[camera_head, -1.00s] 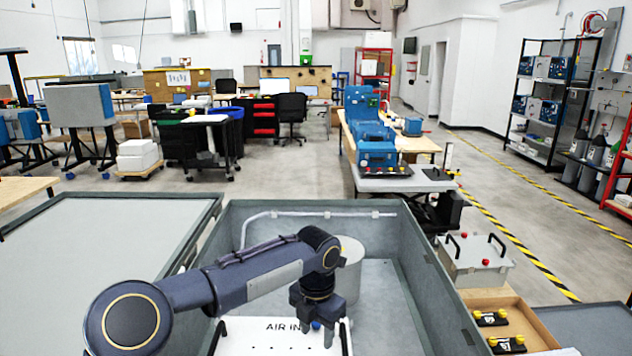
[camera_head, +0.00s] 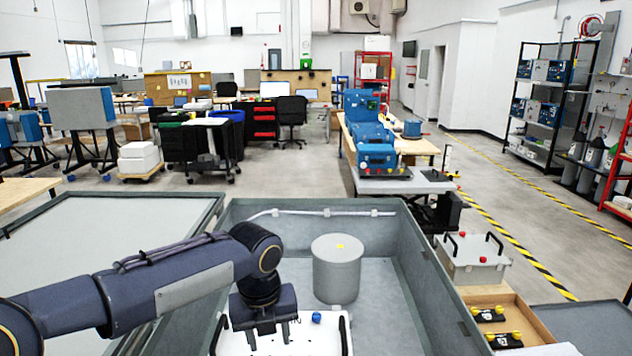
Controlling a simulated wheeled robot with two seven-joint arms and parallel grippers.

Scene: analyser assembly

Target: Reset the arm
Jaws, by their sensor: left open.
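My left arm comes in from the left, and its dark gripper (camera_head: 262,328) hangs over the white plate (camera_head: 325,345) in the grey open box. The jaws are open, with nothing seen between them; the tips are partly lost against the plate and the picture's bottom edge. The gripper covers most of the plate's lettering. Whether it touches the plate cannot be told. My right gripper is not in view.
A grey cylinder (camera_head: 337,272) stands in the grey box (camera_head: 420,290), right of the gripper. A blue knob (camera_head: 316,317) is on the plate. Right of the box are a grey handled case (camera_head: 473,260) and a wooden tray (camera_head: 520,318). The box floor near the cylinder is clear.

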